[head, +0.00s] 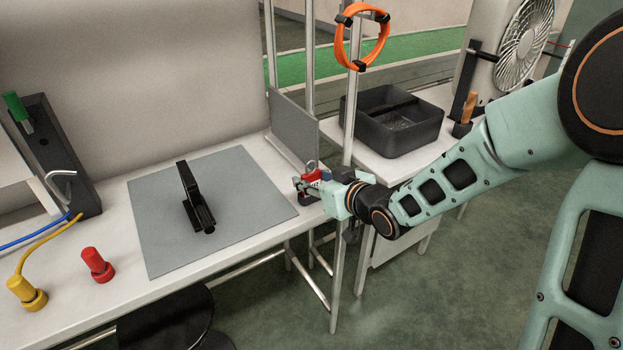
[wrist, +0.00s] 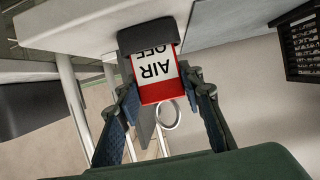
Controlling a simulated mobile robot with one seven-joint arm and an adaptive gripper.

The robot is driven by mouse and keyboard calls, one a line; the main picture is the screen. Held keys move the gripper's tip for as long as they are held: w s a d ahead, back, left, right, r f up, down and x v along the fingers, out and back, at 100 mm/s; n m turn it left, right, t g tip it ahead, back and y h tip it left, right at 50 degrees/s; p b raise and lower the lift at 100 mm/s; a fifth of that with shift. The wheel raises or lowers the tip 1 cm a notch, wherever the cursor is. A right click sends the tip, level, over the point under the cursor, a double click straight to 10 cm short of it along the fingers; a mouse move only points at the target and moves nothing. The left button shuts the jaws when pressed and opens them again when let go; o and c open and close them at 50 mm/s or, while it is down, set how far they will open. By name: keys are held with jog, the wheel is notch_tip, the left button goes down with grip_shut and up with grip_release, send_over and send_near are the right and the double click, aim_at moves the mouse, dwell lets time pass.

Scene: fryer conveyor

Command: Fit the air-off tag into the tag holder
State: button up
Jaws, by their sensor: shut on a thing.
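The air-off tag (wrist: 157,76) is a red and white plate lettered AIR OFF, upside down in the wrist view. My gripper (wrist: 163,92) is shut on it, with a finger at each side. The tag's far end meets a dark block (wrist: 148,36) at the table edge, likely the tag holder, which covers part of the lettering. I cannot tell how deep the tag sits in it. A metal ring (wrist: 168,115) hangs by the tag's near end. In the head view my gripper (head: 312,187) is at the table's right end, with the red tag (head: 314,175) at its fingers.
A grey mat (head: 165,235) bears a black clamp-like piece (head: 196,200). An upright grey panel (head: 294,127) and metal posts (head: 349,120) stand close to my gripper. Red (head: 97,265) and yellow (head: 27,292) plugs are at left. A black bin (head: 390,130) stands behind my arm.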

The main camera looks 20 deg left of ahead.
jog(key=o, duration=1.2)
jog(key=shift+s+d+r, duration=0.1)
jog(key=shift+p+v, duration=1.65)
jog(key=shift+v, duration=1.2)
